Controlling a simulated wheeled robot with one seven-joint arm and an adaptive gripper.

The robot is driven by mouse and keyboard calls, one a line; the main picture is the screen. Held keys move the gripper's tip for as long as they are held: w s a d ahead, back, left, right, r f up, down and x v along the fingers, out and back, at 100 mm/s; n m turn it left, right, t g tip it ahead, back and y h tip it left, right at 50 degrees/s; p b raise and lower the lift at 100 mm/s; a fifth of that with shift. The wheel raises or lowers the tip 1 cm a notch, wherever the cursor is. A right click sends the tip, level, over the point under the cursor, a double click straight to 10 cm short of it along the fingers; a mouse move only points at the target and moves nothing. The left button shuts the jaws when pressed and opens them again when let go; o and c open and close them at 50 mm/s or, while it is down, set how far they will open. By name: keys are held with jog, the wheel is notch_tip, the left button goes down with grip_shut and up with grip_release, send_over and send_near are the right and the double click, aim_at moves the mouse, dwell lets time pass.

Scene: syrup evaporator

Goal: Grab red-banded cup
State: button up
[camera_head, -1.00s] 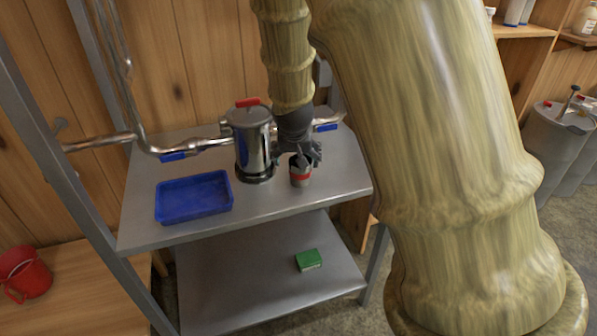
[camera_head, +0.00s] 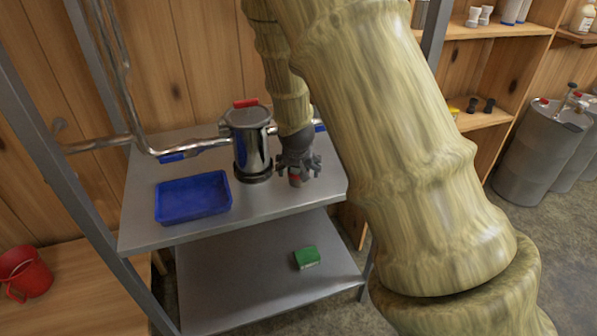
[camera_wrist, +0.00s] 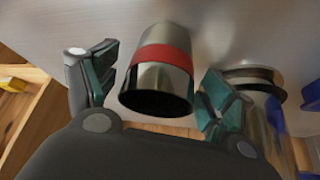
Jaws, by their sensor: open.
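The red-banded cup (camera_wrist: 162,75) is a small shiny metal cup with a red band around it. In the wrist view it lies between the two open fingers of my gripper (camera_wrist: 155,90), with a gap on the left side and the right finger close to its edge. In the head view the cup (camera_head: 295,178) stands on the metal table (camera_head: 190,230), and my gripper (camera_head: 298,172) is around it from above and behind. The fingers hide part of the cup there. Whether a finger touches it I cannot tell.
A metal canister (camera_head: 250,145) with a red-handled lid stands just left of my gripper. A blue tray (camera_head: 193,197) lies at the left of the tabletop. A green box (camera_head: 306,257) sits on the lower shelf. Pipes run along the back.

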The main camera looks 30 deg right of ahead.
jog(key=shift+x, duration=0.8)
jog(key=shift+c, duration=0.2)
jog(key=c, duration=1.1)
jog(key=shift+r, duration=0.1)
